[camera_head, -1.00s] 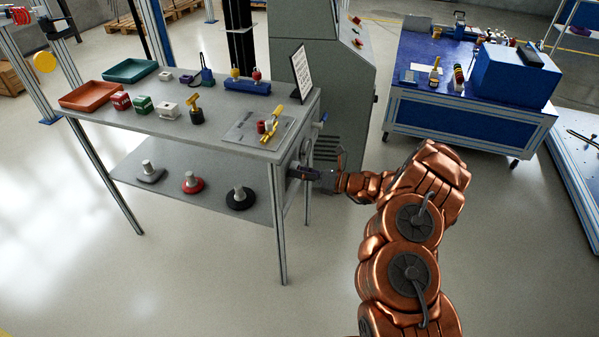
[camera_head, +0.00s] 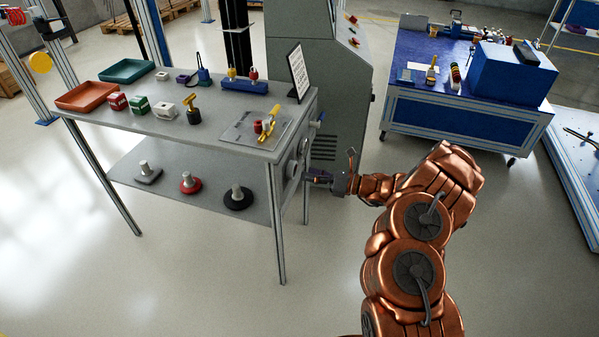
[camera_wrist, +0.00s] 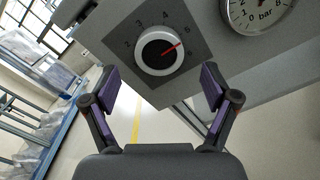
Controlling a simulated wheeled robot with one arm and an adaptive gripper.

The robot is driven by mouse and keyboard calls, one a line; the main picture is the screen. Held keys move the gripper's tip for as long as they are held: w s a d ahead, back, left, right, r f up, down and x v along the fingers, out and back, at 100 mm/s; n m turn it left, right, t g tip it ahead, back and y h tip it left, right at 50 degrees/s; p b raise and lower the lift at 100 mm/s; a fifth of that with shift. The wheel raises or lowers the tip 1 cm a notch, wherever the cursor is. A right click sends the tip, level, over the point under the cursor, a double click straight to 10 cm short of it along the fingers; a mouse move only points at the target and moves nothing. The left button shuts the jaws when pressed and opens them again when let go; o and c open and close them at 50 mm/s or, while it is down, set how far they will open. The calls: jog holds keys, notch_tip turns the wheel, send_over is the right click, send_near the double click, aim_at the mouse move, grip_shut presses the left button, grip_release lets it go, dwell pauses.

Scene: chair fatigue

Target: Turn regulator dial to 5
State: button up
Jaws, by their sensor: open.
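The regulator dial (camera_wrist: 158,51) is a white-rimmed round knob with a dark centre on a grey plate with printed numbers. Its red pointer slants to the upper right, on the side of the higher numbers near 5; the exact mark is too small to tell. My gripper (camera_wrist: 160,84) is open and empty, its two purple-padded fingers spread to either side below the dial, apart from it. In the head view my gripper (camera_head: 314,176) is beside the table's right end, where the panel shows nearly edge-on and the dial's number cannot be read.
A pressure gauge marked in bar (camera_wrist: 258,8) sits right of the dial. The grey table (camera_head: 215,145) carries trays, blocks and a sign (camera_head: 299,72). A grey cabinet (camera_head: 340,105) stands behind, and a blue workbench (camera_head: 450,108) farther right. Floor below my arm is clear.

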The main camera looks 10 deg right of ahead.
jog(key=v, duration=0.7)
jog(key=shift+s+d, duration=0.2)
jog(key=shift+d, duration=0.15)
jog(key=s+a+r+n+g, duration=0.5)
jog(key=s+a+r+n, duration=0.15)
jog(key=a+r, duration=0.2)
jog(key=s+a+r+n+g, duration=0.6)
jog(key=a+r+n, duration=0.15)
jog(key=a, duration=0.25)
jog(key=s+a+r+n+g+h, duration=0.1)
jog(key=s+a+n+g+h, duration=0.2)
jog(key=s+n+h, duration=0.7)
jog(key=s+d+n+t+h, duration=0.1)
jog(key=s+d+n+h, duration=0.2)
jog(key=s+d, duration=0.6)
jog(key=s+d+n+t+h, duration=0.1)
jog(key=s+d+n+h, duration=0.4)
jog(key=s, duration=0.7)
notch_tip(320, 180, up, 14)
jog(key=m+t+y+p, duration=0.1)
jog(key=y+p, duration=0.1)
jog(key=p, duration=1.2)
jog(key=shift+w+d, duration=0.15)
jog(key=shift+w, duration=0.2)
